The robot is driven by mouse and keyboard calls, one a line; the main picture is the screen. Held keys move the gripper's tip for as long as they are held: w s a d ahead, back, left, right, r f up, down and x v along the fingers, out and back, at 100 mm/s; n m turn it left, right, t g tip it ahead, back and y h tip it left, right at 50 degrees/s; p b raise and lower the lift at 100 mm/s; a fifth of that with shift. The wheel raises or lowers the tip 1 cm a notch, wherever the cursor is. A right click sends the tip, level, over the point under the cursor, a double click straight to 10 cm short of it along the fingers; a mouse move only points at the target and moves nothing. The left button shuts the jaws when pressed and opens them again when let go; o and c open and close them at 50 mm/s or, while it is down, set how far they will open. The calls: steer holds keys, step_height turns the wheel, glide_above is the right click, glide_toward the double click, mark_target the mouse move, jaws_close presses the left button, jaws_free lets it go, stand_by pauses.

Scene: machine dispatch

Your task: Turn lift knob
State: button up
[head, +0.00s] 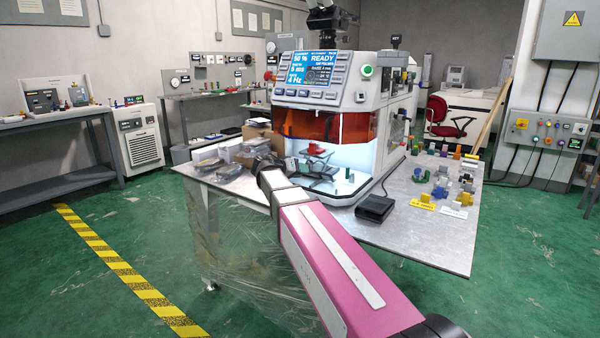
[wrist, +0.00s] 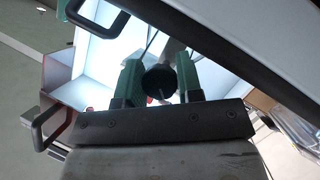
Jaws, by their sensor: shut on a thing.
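The lift knob (wrist: 158,82), a dark round knob with a light line on its face, sits between the two green fingers of my gripper (wrist: 159,76) in the wrist view. My gripper is shut on it, one finger at each side. In the head view my arm reaches to the left front of the machine (head: 366,110). The knob cannot be made out there. Inside the machine's lit chamber a dark lift stage (head: 318,171) stands with a red piece (head: 317,149) above it.
An orange visor (head: 318,124) is above the chamber opening. A black pedal-like box (head: 374,208) lies on the metal table (head: 420,245) to the right. Boxes and bags crowd the table's left end.

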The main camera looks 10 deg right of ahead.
steer(key=m+t+y, duration=0.1)
steer(key=m+y, duration=0.1)
steer(key=m, duration=0.1)
steer(key=shift+s, duration=0.1)
steer(key=shift+m+t+y, duration=0.8)
steer(key=shift+m+y, duration=0.2)
steer(key=shift+m, duration=0.4)
steer(key=o, duration=0.9)
steer(key=v, duration=1)
steer(key=shift+s+a+r, duration=0.15)
steer(key=shift+s+a, duration=0.05)
steer(key=shift+a, duration=0.05)
